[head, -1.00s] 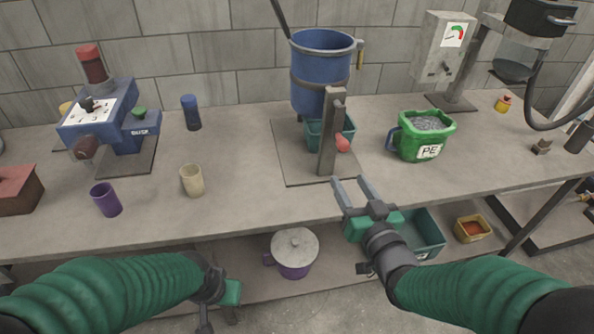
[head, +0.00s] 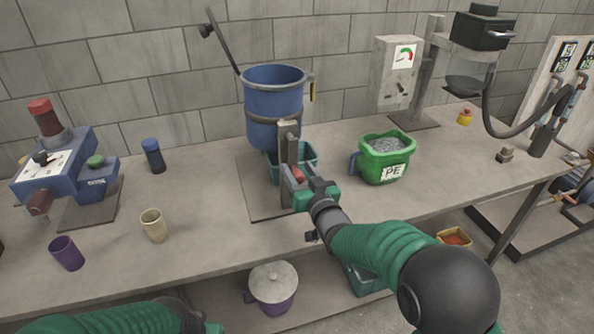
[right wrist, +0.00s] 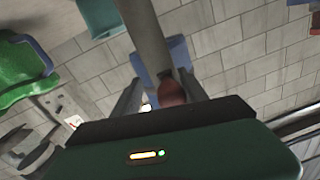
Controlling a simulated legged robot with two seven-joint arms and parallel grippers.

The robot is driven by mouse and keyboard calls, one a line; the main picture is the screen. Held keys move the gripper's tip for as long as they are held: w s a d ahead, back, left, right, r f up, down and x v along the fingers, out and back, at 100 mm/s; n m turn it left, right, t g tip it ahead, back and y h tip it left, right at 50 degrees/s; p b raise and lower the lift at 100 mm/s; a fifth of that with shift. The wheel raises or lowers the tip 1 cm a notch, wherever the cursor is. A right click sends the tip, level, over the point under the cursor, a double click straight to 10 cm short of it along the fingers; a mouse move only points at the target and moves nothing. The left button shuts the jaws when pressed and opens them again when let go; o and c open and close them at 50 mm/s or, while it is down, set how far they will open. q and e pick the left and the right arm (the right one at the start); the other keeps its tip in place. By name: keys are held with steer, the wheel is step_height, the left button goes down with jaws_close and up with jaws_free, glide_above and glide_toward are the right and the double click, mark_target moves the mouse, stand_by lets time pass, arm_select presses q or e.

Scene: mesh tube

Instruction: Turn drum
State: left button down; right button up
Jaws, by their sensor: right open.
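The blue drum (head: 273,100) is mounted behind a grey post (head: 289,143) on a base plate, with its open top upward. A red knob (head: 297,174) is on the post's side. My right gripper (head: 287,184) is open at the post, close to the knob. In the right wrist view, the knob (right wrist: 171,92) appears between the open fingers (right wrist: 157,95); whether they touch it is unclear. My left gripper (head: 212,328) is at the bottom edge, its fingers out of view.
A teal bin (head: 305,158) is under the drum. A green PE tub (head: 384,158) of grey pellets stands right of my right gripper. A beige cup (head: 154,226), purple cup (head: 66,253) and blue machine (head: 52,175) are at left. A lidded pot (head: 273,286) is below.

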steer(key=shift+d, duration=0.2)
steer(key=shift+s+a, duration=0.1)
steer(key=shift+a, duration=1)
steer(key=c, duration=0.7)
steer(key=shift+c, duration=1.2)
steer(key=shift+d, duration=0.45)
jaws_close()
steer(key=shift+a, duration=0.15)
